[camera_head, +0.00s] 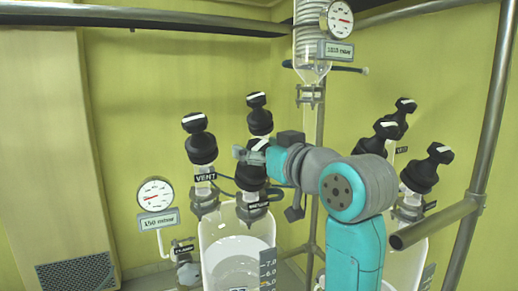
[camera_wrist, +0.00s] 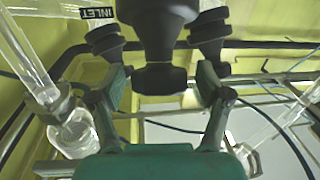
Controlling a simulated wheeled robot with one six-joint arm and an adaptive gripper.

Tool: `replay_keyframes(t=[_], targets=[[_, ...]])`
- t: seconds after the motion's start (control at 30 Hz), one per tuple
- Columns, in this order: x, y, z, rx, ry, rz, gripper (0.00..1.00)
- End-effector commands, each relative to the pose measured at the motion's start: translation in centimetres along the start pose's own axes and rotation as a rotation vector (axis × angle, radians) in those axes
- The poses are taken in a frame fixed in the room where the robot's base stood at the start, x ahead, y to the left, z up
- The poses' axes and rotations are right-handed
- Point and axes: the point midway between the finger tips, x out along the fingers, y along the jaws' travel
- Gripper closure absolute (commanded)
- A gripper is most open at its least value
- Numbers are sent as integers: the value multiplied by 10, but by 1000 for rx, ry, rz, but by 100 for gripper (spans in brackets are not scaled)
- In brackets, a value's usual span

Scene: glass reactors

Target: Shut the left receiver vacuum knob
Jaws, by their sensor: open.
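The left receiver (camera_head: 238,236), a clear vessel, carries several black knobs with white marks on top. The left knob (camera_head: 201,148) has a VENT label, and another knob (camera_head: 259,120) stands behind. The front knob (camera_head: 250,178), whose label is too small to read, is probably the vacuum knob. My gripper (camera_head: 250,153) is at its top and partly covers it. In the wrist view a black knob (camera_wrist: 160,78) sits between the spread fingers of my gripper (camera_wrist: 162,88), with gaps on both sides. How far the knob is turned is unclear.
A gauge (camera_head: 155,194) reading 150 mbar stands left of the receiver. A second gauge (camera_head: 340,19) is above, by a glass coil column (camera_head: 308,45). More black knobs (camera_head: 420,176) and a metal rail (camera_head: 435,222) are on the right. An INLET label (camera_wrist: 97,13) shows in the wrist view.

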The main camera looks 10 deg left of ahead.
Motion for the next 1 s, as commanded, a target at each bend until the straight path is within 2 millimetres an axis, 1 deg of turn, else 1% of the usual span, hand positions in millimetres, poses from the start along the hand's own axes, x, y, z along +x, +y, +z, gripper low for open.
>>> replay_keyframes(t=[0.17,0.27,0.3,0.37,0.4,0.43,0.73,1.0], targets=[[0,0,0,0,0,0,24],[0,0,0,0,0,0,46],[0,0,0,0,0,0,56],[0,0,0,0,0,0,71],[0,0,0,0,-1,0,81],[0,0,0,0,-1,0,84],[0,-1,0,17,-1,28,84],[0,-2,0,92,-2,158,84]])
